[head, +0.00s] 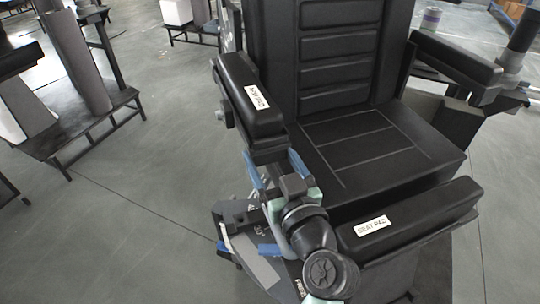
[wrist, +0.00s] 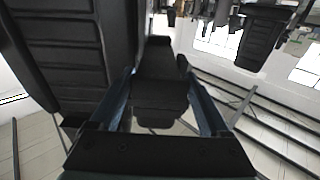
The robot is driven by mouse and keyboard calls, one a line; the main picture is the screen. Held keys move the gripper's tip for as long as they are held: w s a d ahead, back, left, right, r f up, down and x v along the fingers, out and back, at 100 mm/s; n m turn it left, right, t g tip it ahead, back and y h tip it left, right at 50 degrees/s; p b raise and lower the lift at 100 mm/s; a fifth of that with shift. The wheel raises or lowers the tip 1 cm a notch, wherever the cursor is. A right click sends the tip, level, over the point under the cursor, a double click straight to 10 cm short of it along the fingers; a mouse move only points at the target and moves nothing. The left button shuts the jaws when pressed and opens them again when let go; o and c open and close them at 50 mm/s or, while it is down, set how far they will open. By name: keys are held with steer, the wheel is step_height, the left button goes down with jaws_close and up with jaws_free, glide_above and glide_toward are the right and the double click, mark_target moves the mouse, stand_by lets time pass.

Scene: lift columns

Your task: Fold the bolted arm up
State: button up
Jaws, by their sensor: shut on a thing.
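The black chair's near-left padded arm (head: 250,95) has a white label and lies roughly level along the side of the seat (head: 375,150). Its front end points toward me. My gripper (head: 274,163) is at that front end, with one blue finger on each side, shut on it. In the wrist view the arm (wrist: 158,95) sits between the two blue fingers of my gripper (wrist: 165,90). A dark round bolt or knob shows on the arm's outer side near its rear. The finger contact is partly hidden.
The backrest (head: 340,50) rises behind the seat, and another padded arm (head: 455,55) stands on the far right. A labelled pad (head: 410,225) juts out at the front right, close to my wrist. Dark stands (head: 85,125) are at the left. Floor between is clear.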

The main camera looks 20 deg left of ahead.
jaws_close()
